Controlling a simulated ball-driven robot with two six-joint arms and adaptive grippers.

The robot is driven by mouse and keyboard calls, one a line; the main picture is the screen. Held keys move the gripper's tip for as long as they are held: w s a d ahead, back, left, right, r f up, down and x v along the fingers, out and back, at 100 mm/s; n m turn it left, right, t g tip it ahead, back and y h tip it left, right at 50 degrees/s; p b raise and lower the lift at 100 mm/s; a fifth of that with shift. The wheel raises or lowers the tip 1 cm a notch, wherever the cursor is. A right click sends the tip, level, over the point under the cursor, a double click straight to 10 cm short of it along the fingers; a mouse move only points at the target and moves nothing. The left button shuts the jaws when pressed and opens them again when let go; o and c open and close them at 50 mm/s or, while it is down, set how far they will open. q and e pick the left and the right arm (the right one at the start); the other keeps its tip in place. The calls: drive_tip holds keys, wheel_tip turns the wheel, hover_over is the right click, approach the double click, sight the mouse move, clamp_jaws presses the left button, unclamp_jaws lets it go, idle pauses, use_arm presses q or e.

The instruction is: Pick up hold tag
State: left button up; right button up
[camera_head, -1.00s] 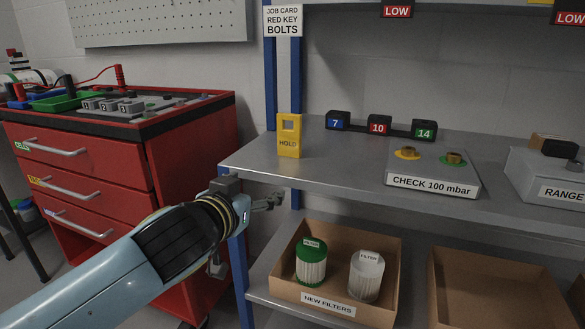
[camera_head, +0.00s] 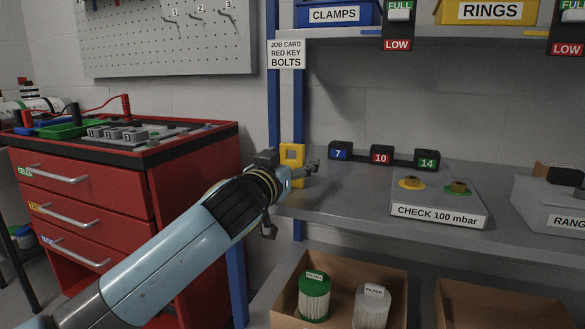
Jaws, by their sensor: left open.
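The yellow hold tag (camera_head: 292,154) stands upright on the left end of the grey shelf. Its top with the square hole shows; its lower part is mostly hidden behind my left gripper. My left gripper (camera_head: 291,198) is open, in front of the tag at the shelf's left front corner. One finger reaches up right across the tag in the picture and the other hangs lower. I cannot tell whether a finger touches the tag. My right gripper is not in view.
On the shelf (camera_head: 345,205) stand number blocks 7 (camera_head: 340,150), 10 (camera_head: 381,155) and 14 (camera_head: 427,159), and the CHECK 100 mbar block (camera_head: 438,203). A blue post (camera_head: 273,90) rises beside the tag. A filter box (camera_head: 285,301) sits below. The red cabinet (camera_head: 90,195) is left.

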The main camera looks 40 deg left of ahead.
use_arm(q)
drive_tip(key=shift+w+a, duration=0.1)
drive_tip(key=shift+w, duration=0.3)
drive_tip(key=shift+c, duration=0.3)
